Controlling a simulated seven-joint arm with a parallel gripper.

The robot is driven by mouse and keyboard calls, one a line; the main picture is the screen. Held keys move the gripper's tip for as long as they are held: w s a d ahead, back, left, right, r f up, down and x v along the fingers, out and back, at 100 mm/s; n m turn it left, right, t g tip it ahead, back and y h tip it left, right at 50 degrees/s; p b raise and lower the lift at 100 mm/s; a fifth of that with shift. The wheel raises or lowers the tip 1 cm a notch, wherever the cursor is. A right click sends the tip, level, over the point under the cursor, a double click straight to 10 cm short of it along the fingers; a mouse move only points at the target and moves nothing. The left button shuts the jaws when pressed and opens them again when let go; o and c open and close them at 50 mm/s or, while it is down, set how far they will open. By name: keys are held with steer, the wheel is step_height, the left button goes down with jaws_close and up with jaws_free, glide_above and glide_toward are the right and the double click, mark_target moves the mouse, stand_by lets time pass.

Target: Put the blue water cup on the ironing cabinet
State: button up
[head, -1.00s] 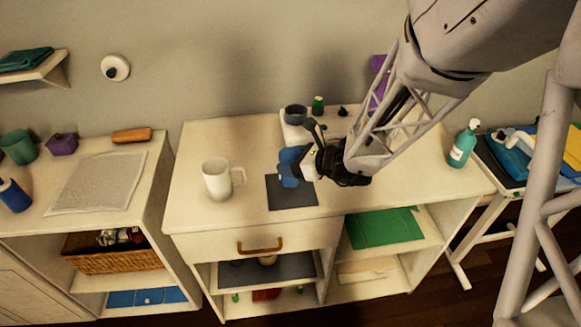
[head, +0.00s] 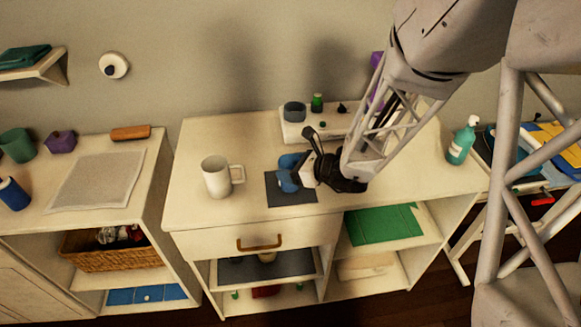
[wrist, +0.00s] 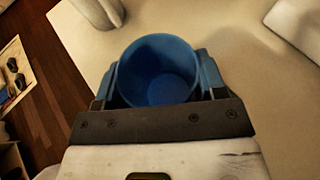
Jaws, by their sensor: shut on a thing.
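The blue water cup (head: 287,181) is in my gripper (head: 292,173), over the dark grey mat on the cream cabinet top (head: 400,180) in the head view. In the wrist view the cup (wrist: 158,72) is upright between the two fingers (wrist: 155,85), open end towards the camera, and looks empty. My gripper is shut on it. My gripper partly hides the cup in the head view. I cannot tell whether its base touches the mat. The cabinet has a drawer with a brown handle (head: 260,244) and open shelves below.
A white mug (head: 217,178) stands left of the dark mat (head: 290,201). Behind my gripper is a white raised tray (head: 292,134) with small items. A teal pump bottle (head: 462,142) stands at the right end. The front right of the top is clear.

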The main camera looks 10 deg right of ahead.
steer(key=shift+f, duration=0.15)
steer(key=o, duration=0.9)
steer(key=shift+o, duration=0.2)
steer(key=v, duration=1.2)
steer(key=shift+s, duration=0.1)
stand_by(0.4)
